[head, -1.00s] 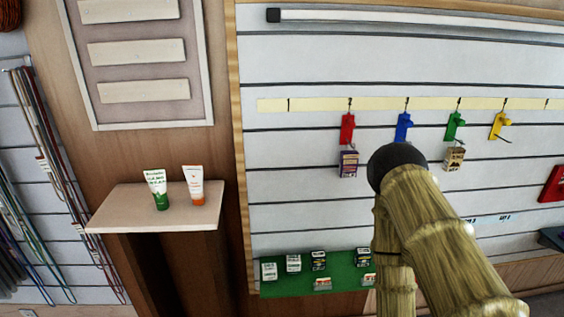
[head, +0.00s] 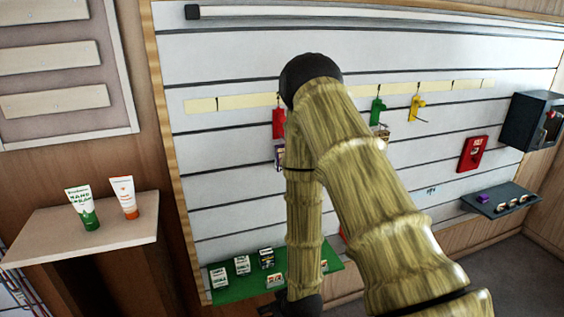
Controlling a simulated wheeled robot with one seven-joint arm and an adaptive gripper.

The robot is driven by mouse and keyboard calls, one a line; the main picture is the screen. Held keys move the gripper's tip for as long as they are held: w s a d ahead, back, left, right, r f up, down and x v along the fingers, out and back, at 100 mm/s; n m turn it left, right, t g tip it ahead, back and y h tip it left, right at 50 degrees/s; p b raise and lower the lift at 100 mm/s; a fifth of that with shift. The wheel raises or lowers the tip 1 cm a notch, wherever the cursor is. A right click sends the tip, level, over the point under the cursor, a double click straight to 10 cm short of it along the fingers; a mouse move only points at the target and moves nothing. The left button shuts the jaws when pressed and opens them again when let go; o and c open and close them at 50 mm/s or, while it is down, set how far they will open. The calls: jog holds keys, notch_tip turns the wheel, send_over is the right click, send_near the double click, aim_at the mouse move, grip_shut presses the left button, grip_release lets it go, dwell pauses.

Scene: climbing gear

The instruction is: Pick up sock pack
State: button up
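I cannot tell for certain which thing is the sock pack. A small purple pack (head: 279,156) hangs under the red holder (head: 278,123) on the slatted wall, partly hidden by my arm. A second pale pack (head: 383,132) hangs under the green holder (head: 377,110), its lower part close behind my arm. Small boxes (head: 242,265) stand on the green shelf (head: 217,296) lower down. My arm rises in front of the wall, bends at a black joint and runs down past the green shelf. My gripper is not in view.
A wooden shelf (head: 120,232) with a green-and-white tube (head: 83,208) and an orange-and-white tube (head: 126,197) juts out at left. A yellow holder (head: 416,107), a red box (head: 472,153), a dark cabinet (head: 530,122) and a dark shelf (head: 503,200) are at right.

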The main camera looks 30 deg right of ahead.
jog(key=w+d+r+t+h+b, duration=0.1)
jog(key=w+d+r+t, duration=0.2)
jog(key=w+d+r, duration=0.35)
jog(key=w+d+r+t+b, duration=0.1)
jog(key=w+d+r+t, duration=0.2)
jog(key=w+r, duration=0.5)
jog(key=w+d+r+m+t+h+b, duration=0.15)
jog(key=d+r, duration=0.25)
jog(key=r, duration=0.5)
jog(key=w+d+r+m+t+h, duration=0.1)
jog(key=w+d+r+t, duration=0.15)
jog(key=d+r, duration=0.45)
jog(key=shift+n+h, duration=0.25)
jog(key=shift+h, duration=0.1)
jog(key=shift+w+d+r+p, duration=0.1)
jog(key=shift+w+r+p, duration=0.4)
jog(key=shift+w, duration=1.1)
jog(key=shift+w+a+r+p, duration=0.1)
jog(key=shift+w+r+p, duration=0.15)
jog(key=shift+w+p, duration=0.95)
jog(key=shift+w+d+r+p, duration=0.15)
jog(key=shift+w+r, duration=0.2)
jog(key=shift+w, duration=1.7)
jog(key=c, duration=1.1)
